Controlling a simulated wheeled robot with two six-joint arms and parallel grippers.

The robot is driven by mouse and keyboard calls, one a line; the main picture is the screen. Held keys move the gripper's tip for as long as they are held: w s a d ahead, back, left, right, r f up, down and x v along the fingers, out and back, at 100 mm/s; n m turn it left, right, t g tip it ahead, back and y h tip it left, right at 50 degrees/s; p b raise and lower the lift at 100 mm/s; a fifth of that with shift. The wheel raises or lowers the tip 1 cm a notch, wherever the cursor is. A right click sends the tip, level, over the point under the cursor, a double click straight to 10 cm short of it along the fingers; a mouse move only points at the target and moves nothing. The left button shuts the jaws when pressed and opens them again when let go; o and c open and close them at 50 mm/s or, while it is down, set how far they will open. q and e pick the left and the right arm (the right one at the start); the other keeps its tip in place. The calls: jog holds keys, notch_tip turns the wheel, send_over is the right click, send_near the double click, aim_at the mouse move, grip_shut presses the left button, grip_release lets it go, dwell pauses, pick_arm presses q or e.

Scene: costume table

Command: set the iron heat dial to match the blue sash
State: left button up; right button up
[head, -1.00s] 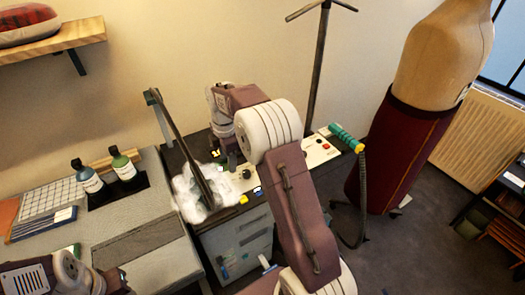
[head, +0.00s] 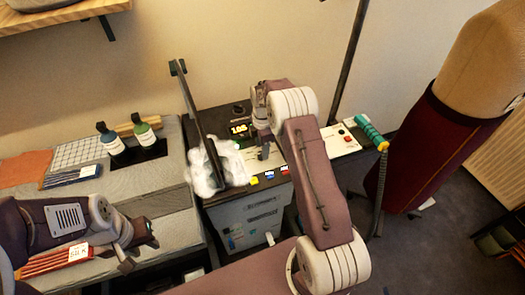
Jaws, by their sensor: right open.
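The blue sash (head: 68,178) appears as a folded blue strip with a pale tag, lying on the grey table at the left. A light control panel (head: 342,138) sits on the dark cart, with a small lit display (head: 239,129) behind it. The heat dial cannot be made out clearly; my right arm covers part of the panel. My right gripper (head: 266,150) is open, pointing down over the panel's left part, its fingertips largely hidden. My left gripper (head: 142,248) is empty above the grey table's front, its jaw gap unclear.
White fluffy material (head: 212,172) lies left of the panel beside a tall dark upright. A teal handle (head: 371,132) with a hose is at the panel's right. A folded red cloth (head: 50,262) lies near my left arm.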

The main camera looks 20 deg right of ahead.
jog(key=shift+a+f, duration=0.3)
jog(key=shift+f, duration=0.85)
jog(key=shift+d+f, duration=0.1)
jog(key=shift+d, duration=0.05)
grip_shut()
